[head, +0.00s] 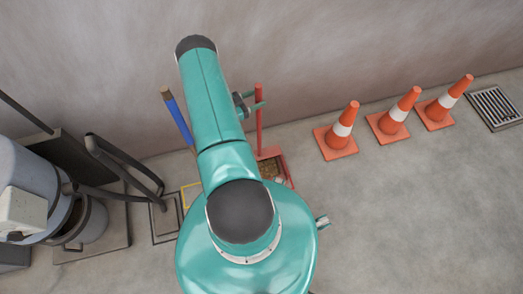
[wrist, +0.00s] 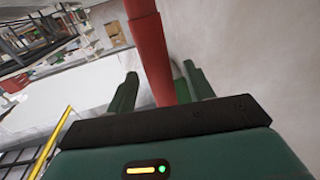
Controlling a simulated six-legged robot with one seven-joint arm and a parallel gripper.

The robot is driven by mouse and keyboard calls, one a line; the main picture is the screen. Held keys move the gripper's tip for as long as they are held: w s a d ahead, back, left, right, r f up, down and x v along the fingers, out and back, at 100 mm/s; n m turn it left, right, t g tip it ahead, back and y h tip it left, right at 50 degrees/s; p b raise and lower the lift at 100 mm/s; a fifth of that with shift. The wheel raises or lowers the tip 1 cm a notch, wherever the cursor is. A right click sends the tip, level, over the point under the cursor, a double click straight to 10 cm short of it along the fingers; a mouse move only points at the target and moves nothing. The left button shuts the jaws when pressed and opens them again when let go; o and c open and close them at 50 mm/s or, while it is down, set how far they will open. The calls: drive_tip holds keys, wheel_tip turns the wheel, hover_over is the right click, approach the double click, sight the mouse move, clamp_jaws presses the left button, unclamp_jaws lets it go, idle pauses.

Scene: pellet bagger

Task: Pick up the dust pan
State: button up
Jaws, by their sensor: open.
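The dust pan (head: 279,167) is red and sits on the floor near the wall, with brown debris in its tray. My arm hides its left part. Its long red handle (head: 259,130) stands upright beside my gripper (head: 256,100). In the wrist view the handle (wrist: 148,45) runs down between the two green fingers of my gripper (wrist: 158,85). The fingers are apart, one on each side of the handle, with a gap visible at least on the left. Whether either finger touches the handle cannot be told.
A blue pole (head: 178,118) leans left of my arm, near a yellow frame (head: 190,190) on the floor. Grey machinery with hoses (head: 90,215) stands at the left. Three orange cones (head: 340,135) and a floor grate (head: 495,108) line the wall at the right. The right foreground floor is clear.

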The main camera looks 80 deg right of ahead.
drive_tip(key=x, duration=0.3)
drive_tip(key=shift+s+d, duration=0.1)
clamp_jaws()
drive_tip(key=shift+r, duration=0.2)
